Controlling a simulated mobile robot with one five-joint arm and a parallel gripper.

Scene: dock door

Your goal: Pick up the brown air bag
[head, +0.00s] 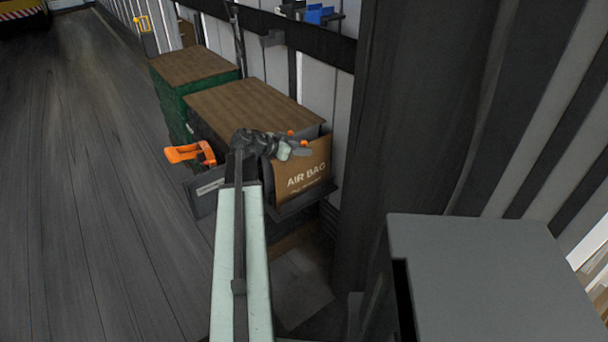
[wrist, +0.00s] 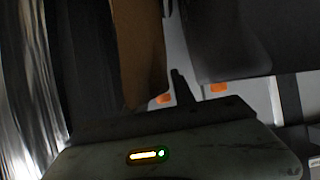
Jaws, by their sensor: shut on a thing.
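The brown air bag (head: 303,172), printed "AIR BAG", stands upright in a dark holder (head: 308,199) at the front of the wood-topped stack in the head view. My gripper (head: 298,142) is at its top edge, shut on it; the orange-marked fingertips show there. In the wrist view a brown surface, seemingly the bag (wrist: 138,50), hangs at the upper left, beside the dark finger and orange marks of my gripper (wrist: 190,93). The exact contact between fingers and bag is too dark and small to see.
An orange-handled tool (head: 190,152) sits left of my gripper, above a dark labelled bin (head: 205,192). Green crates (head: 175,105) with wooden tops stand behind. A dark column (head: 390,130) rises close on the right. Open floor (head: 90,180) lies left.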

